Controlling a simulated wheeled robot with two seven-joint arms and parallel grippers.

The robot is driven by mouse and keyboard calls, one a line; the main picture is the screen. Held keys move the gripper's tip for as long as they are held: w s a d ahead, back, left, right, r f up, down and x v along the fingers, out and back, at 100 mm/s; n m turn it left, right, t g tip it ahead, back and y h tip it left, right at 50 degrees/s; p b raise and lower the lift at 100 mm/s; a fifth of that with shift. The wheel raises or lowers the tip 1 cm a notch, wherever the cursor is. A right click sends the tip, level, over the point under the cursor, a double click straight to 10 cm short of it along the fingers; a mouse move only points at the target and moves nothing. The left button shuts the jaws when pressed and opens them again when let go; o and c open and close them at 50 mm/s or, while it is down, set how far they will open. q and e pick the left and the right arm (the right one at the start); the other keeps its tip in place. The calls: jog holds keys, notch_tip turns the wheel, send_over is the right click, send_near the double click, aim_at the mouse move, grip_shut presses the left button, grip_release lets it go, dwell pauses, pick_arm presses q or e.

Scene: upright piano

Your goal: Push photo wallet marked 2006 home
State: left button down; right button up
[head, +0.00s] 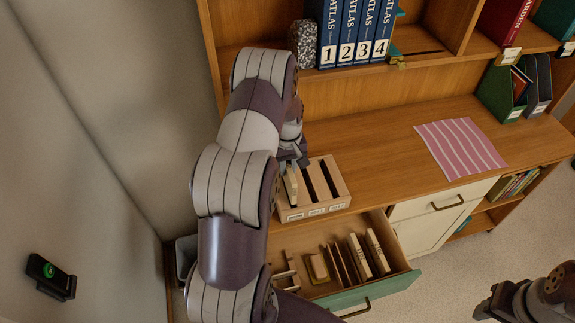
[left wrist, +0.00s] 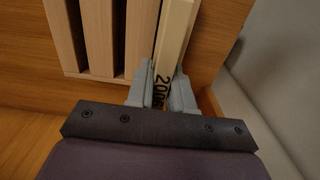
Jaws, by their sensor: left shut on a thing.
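The cream photo wallet marked 2006 (head: 290,187) stands at the leftmost slot of a wooden slotted rack (head: 335,198) on the desk top. Its top sticks up above the rack. In the left wrist view the wallet (left wrist: 174,32) shows its black 2006 marking between my fingers, beside the rack's slats (left wrist: 97,30). My left gripper (head: 294,163) is shut on the wallet's near end; it also shows in the left wrist view (left wrist: 162,88). How deep the wallet sits is hard to tell. My right gripper (head: 484,308) is at the lower right, away from the rack.
An open drawer (head: 385,292) below the rack holds several upright wallets and small items. Blue atlas volumes (head: 350,30) and a speckled bookend (head: 303,43) stand on the shelf behind. A pink striped cloth (head: 460,146) lies right; the desk between is clear.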

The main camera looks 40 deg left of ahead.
pick_arm(q)
jog(key=shift+f+b, duration=1.05)
jog(key=shift+f, duration=0.7)
dwell(1.7)
jog(key=shift+f+b, duration=0.7)
jog(key=shift+f, duration=0.6)
dwell(0.5)
jog(key=c, duration=0.9)
grip_release()
jog(key=shift+r, duration=0.15)
